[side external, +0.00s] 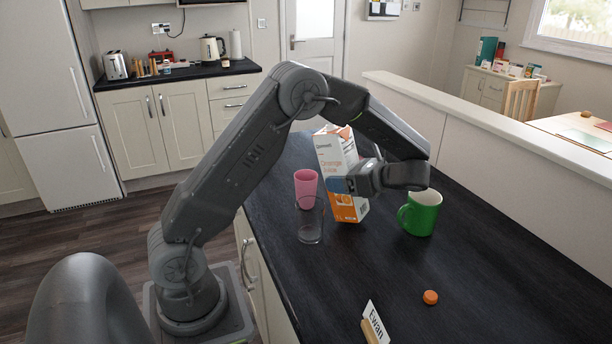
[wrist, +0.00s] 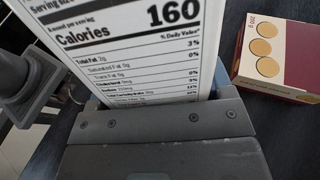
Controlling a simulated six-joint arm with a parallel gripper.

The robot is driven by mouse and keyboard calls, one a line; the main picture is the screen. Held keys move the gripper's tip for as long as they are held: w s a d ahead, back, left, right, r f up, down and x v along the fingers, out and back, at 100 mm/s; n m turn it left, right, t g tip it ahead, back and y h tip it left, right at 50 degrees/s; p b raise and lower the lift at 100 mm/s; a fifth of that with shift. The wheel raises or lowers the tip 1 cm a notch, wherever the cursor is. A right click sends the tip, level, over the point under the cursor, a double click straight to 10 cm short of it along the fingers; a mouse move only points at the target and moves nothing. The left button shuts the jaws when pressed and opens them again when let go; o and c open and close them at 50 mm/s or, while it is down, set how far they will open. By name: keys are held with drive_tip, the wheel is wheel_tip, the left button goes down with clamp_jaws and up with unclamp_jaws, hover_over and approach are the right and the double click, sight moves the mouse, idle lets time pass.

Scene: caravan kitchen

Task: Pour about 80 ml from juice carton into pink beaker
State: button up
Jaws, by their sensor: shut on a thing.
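The juice carton (side external: 335,160), white and orange, is tilted with its top leaning left toward the pink beaker. My gripper (side external: 345,186) is shut on the carton. In the wrist view the carton's nutrition panel (wrist: 130,50) fills the space in front of my gripper (wrist: 155,105). The pink beaker (side external: 305,185) stands upright on the dark counter, just left of the carton. No stream of juice shows, and the beaker's inside is hidden.
A clear glass (side external: 310,222) stands in front of the beaker. A green mug (side external: 421,213) is right of my gripper. An orange cap (side external: 430,297) and a name card (side external: 375,322) lie nearer the front. A maroon box (wrist: 280,55) shows in the wrist view.

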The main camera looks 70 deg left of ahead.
drive_tip(key=t+h, duration=0.2)
drive_tip(key=h, duration=0.1)
drive_tip(key=shift+d+f, duration=0.1)
drive_tip(key=shift+f, duration=0.15)
drive_tip(key=t+h, duration=0.1)
drive_tip(key=w+d+f+h, duration=0.1)
drive_tip(key=shift+d+f+t+h, duration=0.15)
drive_tip(key=shift+d+t+h, duration=0.1)
drive_tip(key=shift+t+h, duration=0.15)
drive_tip(key=shift+w+d+r+h, duration=0.15)
drive_tip(key=shift+w+r+h, duration=0.05)
drive_tip(key=shift+h, duration=0.1)
drive_tip(key=r+h, duration=0.1)
drive_tip(key=r+t, duration=0.1)
drive_tip(key=d+r+t+h, duration=0.1)
drive_tip(key=shift+w+r+h, duration=0.15)
drive_tip(key=shift+w+h, duration=0.15)
drive_tip(key=shift+s+a+f+t+h, duration=0.1)
drive_tip(key=shift+f+t+h, duration=0.15)
drive_tip(key=shift+f+h, duration=0.15)
drive_tip(key=shift+s+a+f+t+h, duration=0.1)
drive_tip(key=shift+f+t+h, duration=0.15)
drive_tip(key=shift+f+h, duration=0.1)
drive_tip(key=shift+r+t+h, duration=0.3)
drive_tip(key=shift+r+h, duration=0.15)
drive_tip(key=shift+r, duration=0.25)
drive_tip(key=shift+a+r+t+h, duration=0.1)
drive_tip(key=shift+r+t+h, duration=0.4)
drive_tip(key=shift+r+h, duration=0.45)
drive_tip(key=shift+w+d+r, duration=0.2)
